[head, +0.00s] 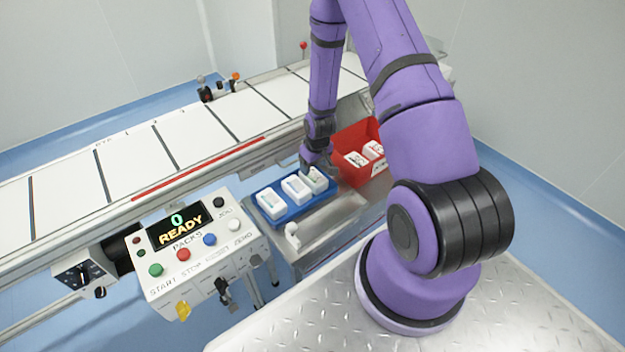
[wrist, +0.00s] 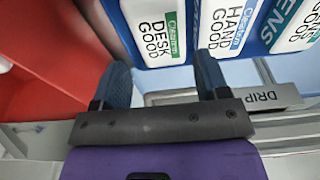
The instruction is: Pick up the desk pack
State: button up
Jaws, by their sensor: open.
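The desk pack (wrist: 158,30) is a white pack with a green strip, lettered "DESK GOOD". It lies in the blue tray (wrist: 190,77), at the end nearest the red bin. In the head view the desk pack (head: 317,184) is the rightmost of the three in the tray, partly hidden by my gripper. My gripper (wrist: 162,75) is open and empty, with one dark fingertip at either side of the pack's near end in the wrist view. In the head view my gripper (head: 318,170) is over that pack. Whether the fingers touch it cannot be told.
The hand pack (wrist: 228,28) lies beside the desk pack, then a third pack (wrist: 292,25). A red bin (head: 352,143) holding packs adjoins the tray. A metal drip plate (wrist: 270,95) lies in front. A conveyor (head: 160,150) runs behind; a button panel (head: 190,245) stands left.

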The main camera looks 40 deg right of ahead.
aim_at(314, 176)
jog(key=shift+s+a+f, duration=0.1)
jog(key=shift+s+f, duration=0.05)
jog(key=shift+f, duration=3.15)
jog(key=shift+r, duration=0.1)
jog(key=shift+w, duration=0.2)
jog(key=c, duration=0.6)
jog(key=shift+c, duration=0.2)
